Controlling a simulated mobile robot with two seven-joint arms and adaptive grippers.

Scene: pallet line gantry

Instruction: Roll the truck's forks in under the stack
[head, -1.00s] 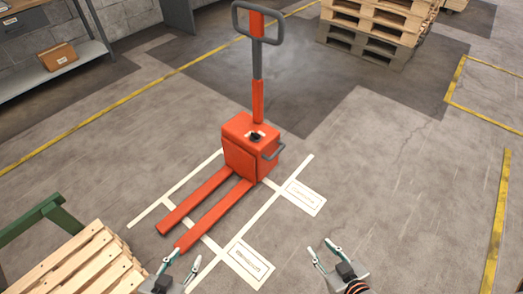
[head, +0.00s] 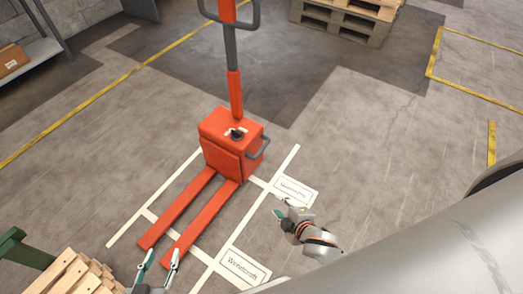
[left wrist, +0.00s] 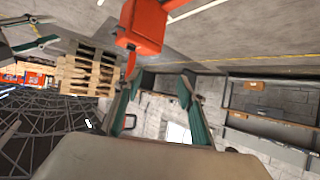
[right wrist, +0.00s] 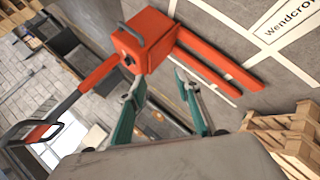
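The orange pallet truck (head: 230,150) stands upright on white floor lines. Its two forks (head: 190,222) point toward the lower left, apart from the wooden stack (head: 72,277), which is cut off at the picture's lower left. A grey loop handle sits on the body's right side; the tall tiller rises behind. My left gripper (head: 158,265) is open and empty near the fork tips in the head view; its open fingers show in the left wrist view (left wrist: 157,95). My right gripper (head: 282,206) is right of the truck, apart from it; the right wrist view (right wrist: 160,102) shows it open and empty.
A green bar (head: 22,252) lies beside the near stack. Another pallet stack (head: 345,22) stands at the back. A shelf with a box (head: 12,60) is at the far left. White-framed floor labels (head: 243,266) lie right of the forks.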

